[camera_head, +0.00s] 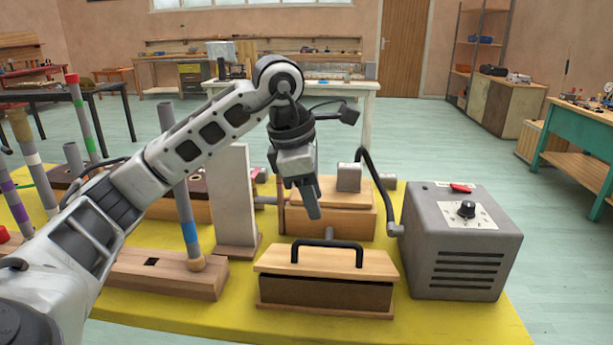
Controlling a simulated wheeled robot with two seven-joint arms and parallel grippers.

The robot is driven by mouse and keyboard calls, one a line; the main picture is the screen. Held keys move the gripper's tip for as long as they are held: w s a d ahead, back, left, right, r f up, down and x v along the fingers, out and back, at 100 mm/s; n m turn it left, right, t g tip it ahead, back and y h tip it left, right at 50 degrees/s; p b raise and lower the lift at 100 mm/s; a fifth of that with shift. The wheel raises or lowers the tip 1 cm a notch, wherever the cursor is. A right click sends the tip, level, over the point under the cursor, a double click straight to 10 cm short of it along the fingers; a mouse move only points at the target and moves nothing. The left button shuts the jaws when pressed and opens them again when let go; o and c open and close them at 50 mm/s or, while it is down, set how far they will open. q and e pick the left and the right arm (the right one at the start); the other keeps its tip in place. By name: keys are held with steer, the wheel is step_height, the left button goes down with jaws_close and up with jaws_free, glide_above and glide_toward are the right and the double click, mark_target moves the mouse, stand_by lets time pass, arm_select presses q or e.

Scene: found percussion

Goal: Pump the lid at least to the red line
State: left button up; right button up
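A wooden lid (326,262) with a black bar handle (328,247) sits on a dark-sided box (325,292) at the front of the yellow table. A gap of dark side shows between the lid and the wooden base. My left gripper (312,208) points down above and behind the handle, apart from it. Its fingers show as one grey piece, so I cannot tell whether they are open or shut; nothing shows in them. My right gripper is not in view. I cannot make out a red line on anything here.
A grey vented box (460,243) with a black knob and red switch stands right of the lid. A black hose (376,180) runs up from its side. A pale upright panel (234,195) and a grey tube with a blue band (188,225) stand left.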

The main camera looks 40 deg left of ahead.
mark_target(328, 242)
arm_select(q)
steer(key=x, duration=1)
steer(key=shift+d+f, duration=0.1)
steer(key=shift+f, duration=0.15)
jaws_close()
steer(key=shift+s+d+f+b, duration=0.4)
steer(key=shift+s+f+b, duration=0.15)
steer(key=shift+f+b, duration=0.25)
steer(key=shift+s+d+f+b, duration=0.25)
steer(key=shift+s+f+b, duration=0.2)
steer(key=shift+f+b, duration=0.2)
